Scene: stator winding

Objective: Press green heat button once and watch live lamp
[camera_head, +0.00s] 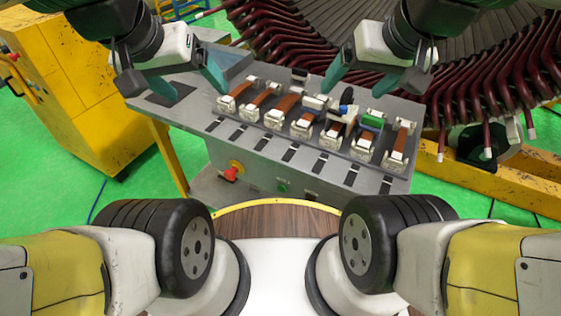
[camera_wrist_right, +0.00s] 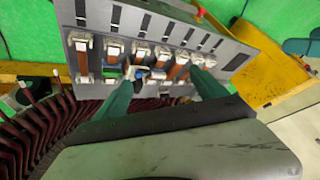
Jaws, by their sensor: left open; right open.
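A small green button (camera_head: 283,186) sits on the front face of the grey bench (camera_head: 240,160), near its lower edge. It is small and its label cannot be read. I cannot pick out a lit lamp in either view. My left gripper (camera_head: 172,84) is open and empty above the left end of the bench top. My right gripper (camera_head: 376,80) is open above the back right of the bench, over the clamp row; its fingers also show in the right wrist view (camera_wrist_right: 163,90). Both grippers are well away from the green button.
A red mushroom button (camera_head: 232,172) on a yellow base sits left of the green one. Several white clamps with copper bars (camera_head: 287,104) and a green block (camera_head: 372,121) line the bench top. The stator with red coil ends (camera_head: 470,75) stands behind; a yellow cabinet (camera_head: 85,90) stands left.

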